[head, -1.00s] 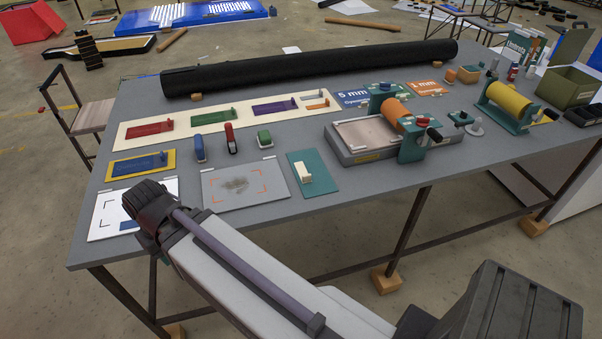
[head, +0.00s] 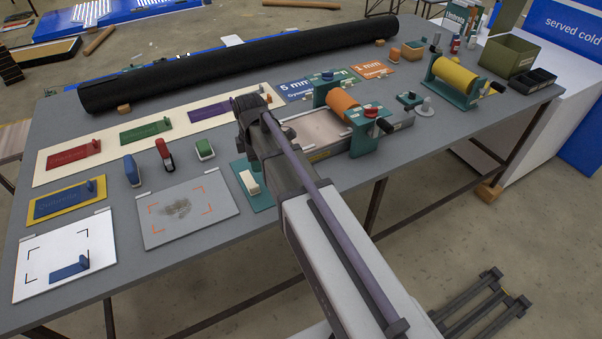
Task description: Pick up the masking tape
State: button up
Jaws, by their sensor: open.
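I cannot tell for sure which thing is the masking tape. A yellow roll (head: 455,75) sits on a green stand at the right of the table, and an orange roll (head: 343,101) sits in a green-ended press near the middle. A small orange-tan piece (head: 412,49) lies behind them. My gripper (head: 250,108) is at the end of my arm, above the table and left of the press. It is open and nothing shows in it. My arm hides part of the table and the press's left side.
A long black roll (head: 245,62) lies along the back of the grey table (head: 120,262). Coloured plates, small stamps and a grey board (head: 187,208) cover the left half. An olive bin (head: 507,56) and a black tray (head: 533,79) stand at the right end.

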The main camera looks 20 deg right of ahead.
aim_at(257, 185)
jog(key=f+b, duration=0.3)
jog(key=f+n+b, duration=0.1)
jog(key=f+b, duration=0.3)
jog(key=a+f+n+b, duration=0.1)
jog(key=f+b, duration=0.3)
jog(key=shift+f, duration=0.1)
jog(key=shift+r, duration=0.25)
grip_shut()
